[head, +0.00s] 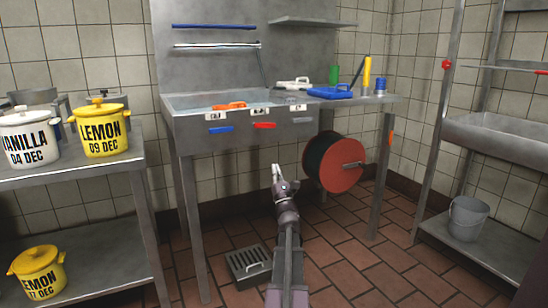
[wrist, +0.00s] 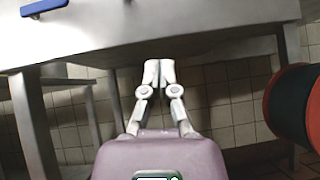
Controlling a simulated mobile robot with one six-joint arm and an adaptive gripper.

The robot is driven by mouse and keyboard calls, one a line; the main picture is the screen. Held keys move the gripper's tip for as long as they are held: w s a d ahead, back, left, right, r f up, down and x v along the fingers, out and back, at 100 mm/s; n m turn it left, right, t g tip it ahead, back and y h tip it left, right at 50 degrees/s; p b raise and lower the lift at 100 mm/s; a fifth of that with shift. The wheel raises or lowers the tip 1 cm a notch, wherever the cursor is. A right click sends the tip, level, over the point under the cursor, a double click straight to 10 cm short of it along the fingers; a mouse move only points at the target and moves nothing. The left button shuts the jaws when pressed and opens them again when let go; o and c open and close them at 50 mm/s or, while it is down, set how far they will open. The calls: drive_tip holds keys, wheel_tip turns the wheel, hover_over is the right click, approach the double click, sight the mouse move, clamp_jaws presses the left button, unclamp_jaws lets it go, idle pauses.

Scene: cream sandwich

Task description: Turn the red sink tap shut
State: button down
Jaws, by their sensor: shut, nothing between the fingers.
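The red tap handle (head: 264,125) is a short lever on the front panel of the steel sink (head: 185,130). It lies nearly level, between a blue handle (head: 220,129) on its left and a grey handle (head: 301,120) on its right. My gripper (head: 277,169) is below and slightly right of the red handle, apart from it, under the panel's lower edge. In the wrist view my gripper (wrist: 158,66) has its fingertips together with nothing between them. The red handle does not show in the wrist view; a blue handle (wrist: 44,8) shows at its top left.
A hose reel with a red face (head: 341,162) is close to my gripper's right. Sink legs (head: 192,220) stand on either side. A floor grate (head: 249,265) lies below left. A table with yellow pots (head: 101,133) stands left, a shelf with a bucket (head: 467,218) right.

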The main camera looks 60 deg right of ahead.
sight(272, 128)
drive_tip(key=p+x, duration=0.7)
drive_tip(key=x, duration=0.3)
drive_tip(key=shift+d+r, duration=0.1)
drive_tip(key=shift+r, duration=0.05)
drive_tip(key=shift+s+d+r+p, duration=0.1)
drive_tip(key=shift+r+p, duration=0.75)
drive_tip(key=shift+p, duration=0.05)
drive_tip(key=shift+s+r+p, duration=0.15)
drive_tip(key=shift+r+p, duration=0.65)
drive_tip(key=shift+p, duration=0.1)
drive_tip(key=shift+d+r+p, duration=0.1)
drive_tip(key=shift+r+p, duration=0.4)
drive_tip(key=shift+r, duration=0.25)
drive_tip(key=shift+d+p, duration=0.25)
drive_tip(key=shift+p, duration=0.05)
drive_tip(key=shift+d, duration=0.1)
drive_tip(key=shift+f, duration=0.15)
